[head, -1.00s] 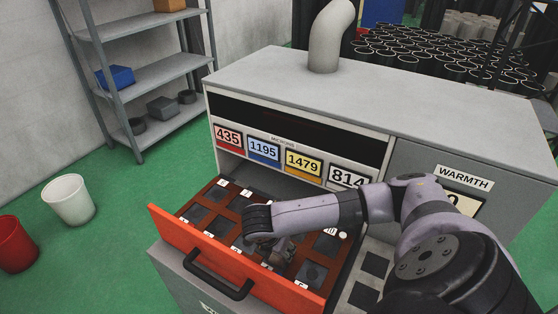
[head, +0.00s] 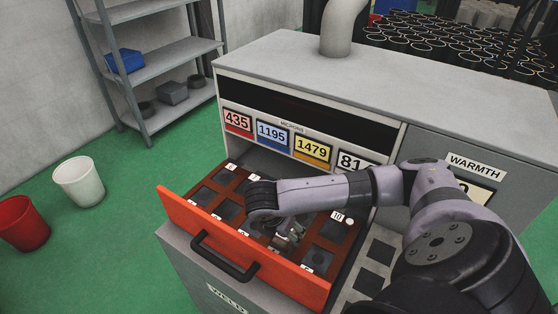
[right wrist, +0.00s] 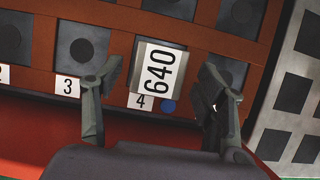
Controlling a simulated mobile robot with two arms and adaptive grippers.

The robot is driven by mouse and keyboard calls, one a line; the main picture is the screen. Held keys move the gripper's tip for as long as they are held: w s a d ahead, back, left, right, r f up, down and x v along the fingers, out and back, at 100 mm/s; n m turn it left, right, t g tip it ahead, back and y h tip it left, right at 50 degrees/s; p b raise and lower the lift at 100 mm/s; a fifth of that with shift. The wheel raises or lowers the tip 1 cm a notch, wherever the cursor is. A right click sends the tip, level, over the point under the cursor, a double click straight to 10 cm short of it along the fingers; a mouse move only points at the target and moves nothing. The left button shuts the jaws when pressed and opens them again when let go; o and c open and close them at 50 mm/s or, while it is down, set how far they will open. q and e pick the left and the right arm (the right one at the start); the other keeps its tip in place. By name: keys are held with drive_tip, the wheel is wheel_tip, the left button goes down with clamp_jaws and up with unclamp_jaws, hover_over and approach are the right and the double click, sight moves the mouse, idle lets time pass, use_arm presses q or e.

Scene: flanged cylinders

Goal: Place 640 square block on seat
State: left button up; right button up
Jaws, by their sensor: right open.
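The 640 square block (right wrist: 160,72), with a white top and black number, is in the right wrist view, between the fingers of my right gripper (right wrist: 160,95). The fingers are open, with a gap on each side of the block. The block is at the seat labelled 4 (right wrist: 141,101) in the red-brown drawer tray (right wrist: 120,45) and covers most of that seat. I cannot tell whether it is fully down in the seat. In the head view my right gripper (head: 288,236) reaches down into the open drawer; the block is not clear there. My left gripper is not in view.
The drawer's orange front with its black handle (head: 225,258) is pulled out below the number displays (head: 272,138). Other dark square seats surround the gripper. A grey panel with dark squares (head: 372,265) lies right of the drawer. White (head: 78,181) and red (head: 22,223) buckets stand left.

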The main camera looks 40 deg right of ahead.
drive_tip(key=w+v, duration=0.1)
drive_tip(key=v, duration=0.7)
drive_tip(key=shift+s+a+r+b, duration=0.15)
drive_tip(key=shift+s+r+b, duration=0.25)
drive_tip(key=shift+s, duration=0.15)
